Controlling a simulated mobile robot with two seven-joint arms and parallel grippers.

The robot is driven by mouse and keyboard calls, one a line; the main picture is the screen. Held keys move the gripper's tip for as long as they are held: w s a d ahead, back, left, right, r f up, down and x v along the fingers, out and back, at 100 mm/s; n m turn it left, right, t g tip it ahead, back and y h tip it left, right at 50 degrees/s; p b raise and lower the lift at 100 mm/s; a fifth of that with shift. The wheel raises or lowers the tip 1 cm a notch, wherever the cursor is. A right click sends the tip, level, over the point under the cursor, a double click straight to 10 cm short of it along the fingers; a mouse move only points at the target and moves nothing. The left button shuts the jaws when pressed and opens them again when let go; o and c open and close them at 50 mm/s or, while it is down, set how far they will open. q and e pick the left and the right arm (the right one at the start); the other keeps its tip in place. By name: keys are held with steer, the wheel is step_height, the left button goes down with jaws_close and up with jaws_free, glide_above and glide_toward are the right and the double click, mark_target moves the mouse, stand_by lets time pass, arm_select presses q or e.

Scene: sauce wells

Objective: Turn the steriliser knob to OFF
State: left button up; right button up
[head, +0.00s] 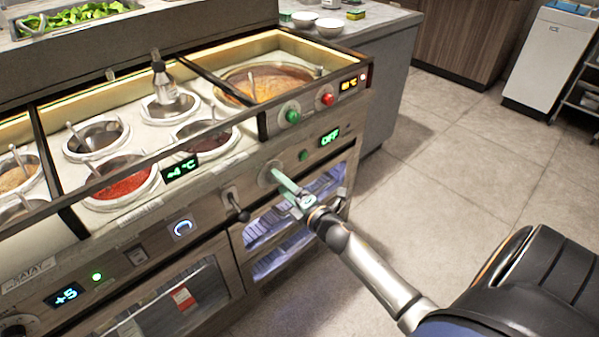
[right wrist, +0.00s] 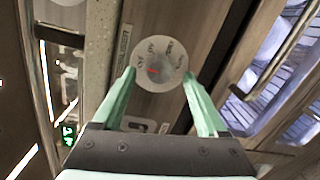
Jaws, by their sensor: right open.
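The steriliser knob (right wrist: 160,66) is a pale round dial with lettered positions and a small red mark, on the wood-look front panel. In the head view the knob (head: 265,174) is partly hidden by my right gripper (head: 277,178). In the right wrist view my open right gripper (right wrist: 160,80) has one pale green finger on each side of the knob. I cannot tell whether the fingers touch it. My left gripper is not in view.
A black lever (head: 236,206) sits left of the knob. Green (head: 292,116) and red (head: 327,99) buttons are above it. Glass-fronted compartments with a handle (right wrist: 282,55) lie below. Sauce wells (head: 123,180) fill the counter. The floor (head: 450,170) at right is clear.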

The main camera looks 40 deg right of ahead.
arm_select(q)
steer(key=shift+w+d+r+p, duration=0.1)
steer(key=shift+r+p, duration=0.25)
arm_select(e)
steer(key=s, duration=1.1)
steer(key=shift+r, duration=0.25)
steer(key=s+a+f+m+g+y, duration=0.2)
steer(key=s+a+f+m+g, duration=0.25)
steer(key=s+a+m, duration=0.4)
steer(key=s+a+f+m+g+y, duration=0.1)
steer(key=s+a+f+m+g, duration=0.4)
steer(key=a+m, duration=0.55)
arm_select(q)
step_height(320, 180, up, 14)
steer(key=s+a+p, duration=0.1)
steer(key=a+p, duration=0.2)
steer(key=p, duration=1.5)
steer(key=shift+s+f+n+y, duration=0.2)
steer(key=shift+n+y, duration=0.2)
arm_select(e)
step_height(320, 180, up, 12)
steer(key=d+t, duration=0.1)
steer(key=d, duration=0.1)
steer(key=shift+s+r+h, duration=0.25)
steer(key=shift+s+h, duration=0.05)
steer(key=shift+s, duration=0.1)
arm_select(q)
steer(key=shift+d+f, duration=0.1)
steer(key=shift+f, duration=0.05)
